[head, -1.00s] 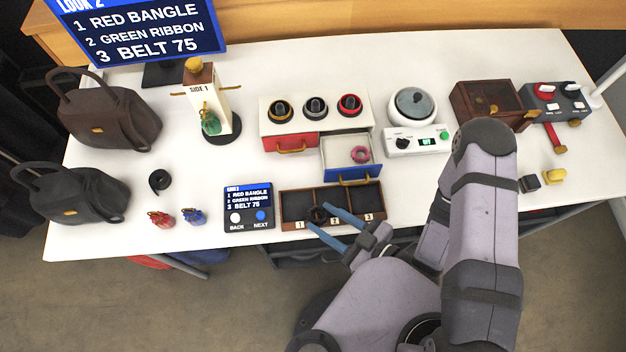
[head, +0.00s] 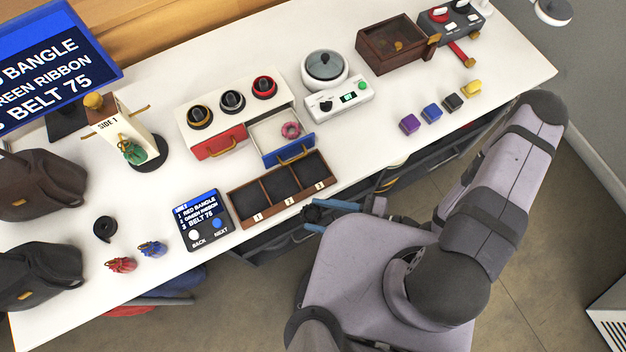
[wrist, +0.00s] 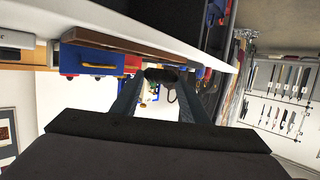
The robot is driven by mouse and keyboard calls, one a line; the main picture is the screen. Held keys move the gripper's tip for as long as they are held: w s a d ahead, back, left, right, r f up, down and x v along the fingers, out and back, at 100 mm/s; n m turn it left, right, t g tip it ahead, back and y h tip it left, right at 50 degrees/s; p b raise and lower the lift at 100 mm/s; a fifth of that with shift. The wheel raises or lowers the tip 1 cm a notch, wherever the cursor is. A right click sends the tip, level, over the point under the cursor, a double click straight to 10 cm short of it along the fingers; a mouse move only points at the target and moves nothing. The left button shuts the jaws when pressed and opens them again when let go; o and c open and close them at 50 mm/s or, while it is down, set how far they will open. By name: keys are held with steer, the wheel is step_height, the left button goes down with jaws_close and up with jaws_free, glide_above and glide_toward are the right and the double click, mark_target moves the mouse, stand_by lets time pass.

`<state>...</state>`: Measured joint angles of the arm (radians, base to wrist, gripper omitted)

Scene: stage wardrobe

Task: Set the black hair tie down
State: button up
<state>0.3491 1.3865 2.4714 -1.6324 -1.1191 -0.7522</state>
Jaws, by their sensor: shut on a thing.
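The black hair tie (head: 312,211) is a dark bunched ring held at the tips of the blue fingers of my gripper (head: 326,215). In the head view it shows just off the table's front edge, to the lower right of the three-slot tray (head: 232,196). In the wrist view the hair tie (wrist: 160,74) is a dark shape between the fingertips of my gripper (wrist: 158,88). My gripper is shut on it. The tray's compartments 1, 2 and 3 look empty, with dark floors.
The button panel (head: 203,221) stands left of the tray. Behind the tray is an open drawer (head: 282,150) with a pink ring (head: 291,130). Small coloured blocks (head: 431,113) lie to the right. White tabletop (head: 355,150) is clear between tray and blocks.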

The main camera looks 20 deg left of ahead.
steer(key=shift+d, duration=0.45)
